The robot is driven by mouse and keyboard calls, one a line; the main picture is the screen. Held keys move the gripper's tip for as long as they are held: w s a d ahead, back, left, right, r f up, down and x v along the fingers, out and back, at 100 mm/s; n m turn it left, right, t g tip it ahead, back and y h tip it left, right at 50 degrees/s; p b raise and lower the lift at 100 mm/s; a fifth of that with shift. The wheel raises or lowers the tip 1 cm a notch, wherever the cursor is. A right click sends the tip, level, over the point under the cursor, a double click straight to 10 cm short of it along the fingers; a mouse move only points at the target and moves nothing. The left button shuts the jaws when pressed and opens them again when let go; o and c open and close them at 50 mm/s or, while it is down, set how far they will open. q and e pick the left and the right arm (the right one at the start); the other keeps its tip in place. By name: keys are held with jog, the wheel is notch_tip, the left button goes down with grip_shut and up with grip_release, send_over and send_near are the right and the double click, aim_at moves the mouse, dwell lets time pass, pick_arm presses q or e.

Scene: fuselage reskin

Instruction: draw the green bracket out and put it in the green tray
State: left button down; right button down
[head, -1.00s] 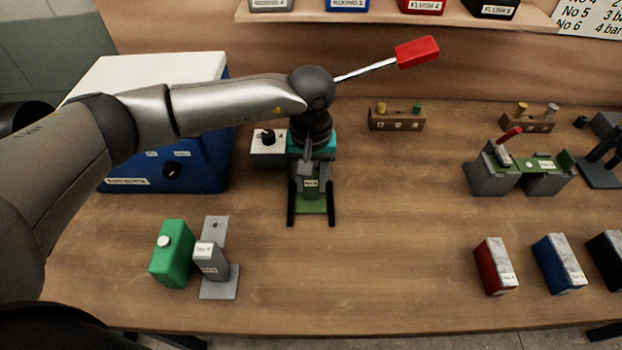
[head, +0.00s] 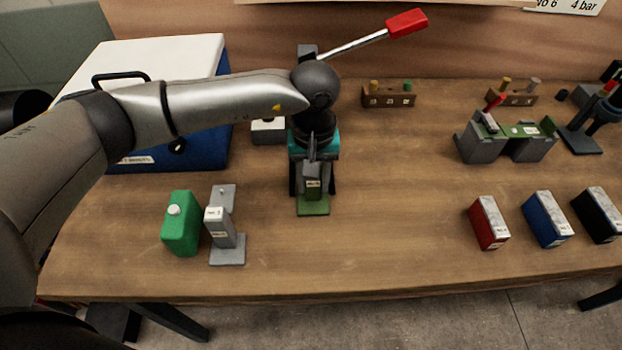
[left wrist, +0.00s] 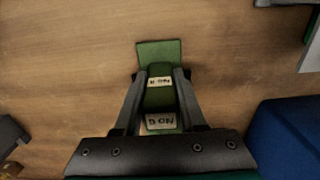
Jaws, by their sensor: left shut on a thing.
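The green bracket (head: 314,207) has a flat green base plate and an upright with a white label. It also shows in the left wrist view (left wrist: 160,52). My left gripper (head: 312,170) is shut on the bracket's upright, with a finger on each side (left wrist: 160,82). The bracket's rear is hidden by my gripper. I see no green tray in these frames. My right gripper is out of view.
A green canister (head: 181,228) and a grey bracket (head: 226,235) stand at the front left. A blue box with a white lid (head: 205,140) is behind them. Red (head: 489,223), blue (head: 545,220) and black (head: 598,215) blocks stand at the right. The front middle is clear.

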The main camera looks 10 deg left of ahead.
pick_arm(q)
jog(key=shift+c, duration=2)
grip_release()
jog(key=shift+w, duration=0.1)
jog(key=shift+r, duration=0.1)
notch_tip(320, 180, up, 15)
